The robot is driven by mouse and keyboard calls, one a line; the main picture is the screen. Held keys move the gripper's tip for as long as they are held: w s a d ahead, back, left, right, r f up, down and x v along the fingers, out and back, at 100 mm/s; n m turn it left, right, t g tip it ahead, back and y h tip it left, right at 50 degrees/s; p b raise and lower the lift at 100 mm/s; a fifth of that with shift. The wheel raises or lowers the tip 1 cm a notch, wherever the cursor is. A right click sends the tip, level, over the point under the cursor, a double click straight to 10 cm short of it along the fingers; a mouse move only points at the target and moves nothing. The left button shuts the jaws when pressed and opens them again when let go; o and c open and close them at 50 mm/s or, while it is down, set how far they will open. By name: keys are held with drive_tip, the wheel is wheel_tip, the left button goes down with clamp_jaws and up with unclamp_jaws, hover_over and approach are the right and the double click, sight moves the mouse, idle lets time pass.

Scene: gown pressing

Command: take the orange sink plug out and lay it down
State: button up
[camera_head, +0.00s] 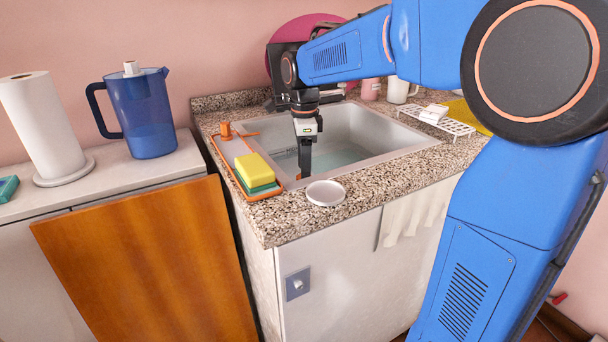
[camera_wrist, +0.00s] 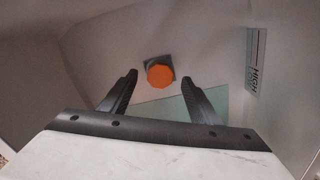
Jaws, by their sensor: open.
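The orange sink plug (camera_wrist: 160,75) shows in the wrist view on the sink's floor, over a dark square patch. It lies beyond my open fingers and between their lines, not touched by them. My gripper (camera_head: 305,172) points down into the grey sink (camera_head: 378,125) in the head view. In the wrist view my gripper (camera_wrist: 160,88) is open and empty. The plug is hidden in the head view.
A yellow and green sponge (camera_head: 255,171) sits in an orange caddy at the sink's left rim. A white round dish (camera_head: 326,193) is on the speckled counter (camera_head: 285,218) in front. A white rack (camera_head: 437,121) stands right. A label (camera_wrist: 256,62) is on the sink wall.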

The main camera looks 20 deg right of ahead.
drive_tip(key=shift+f, duration=1.4)
drive_tip(key=c, duration=1.3)
